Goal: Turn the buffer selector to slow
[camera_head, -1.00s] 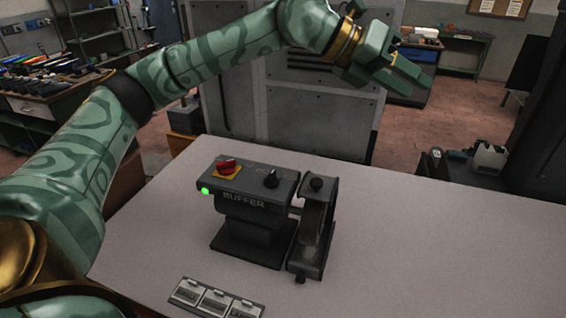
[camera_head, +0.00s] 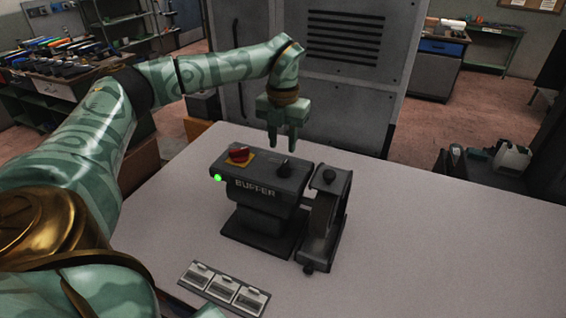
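The buffer (camera_head: 262,215) is a dark machine labelled BUFFER, standing on the light table. On its top are a red switch (camera_head: 239,154) on a yellow plate and a small black selector knob (camera_head: 284,168). A green light (camera_head: 217,178) glows at its front left corner. My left gripper (camera_head: 283,143) points down just above and behind the selector, its two fingers apart with a gap between them and nothing held. It looks clear of the knob, though the exact height is hard to tell. The selector's markings are too small to read. My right gripper is out of view.
A plate with several labelled panels (camera_head: 223,289) lies at the table's front. The table (camera_head: 430,240) is clear to the right. A grey cabinet (camera_head: 345,80) stands behind.

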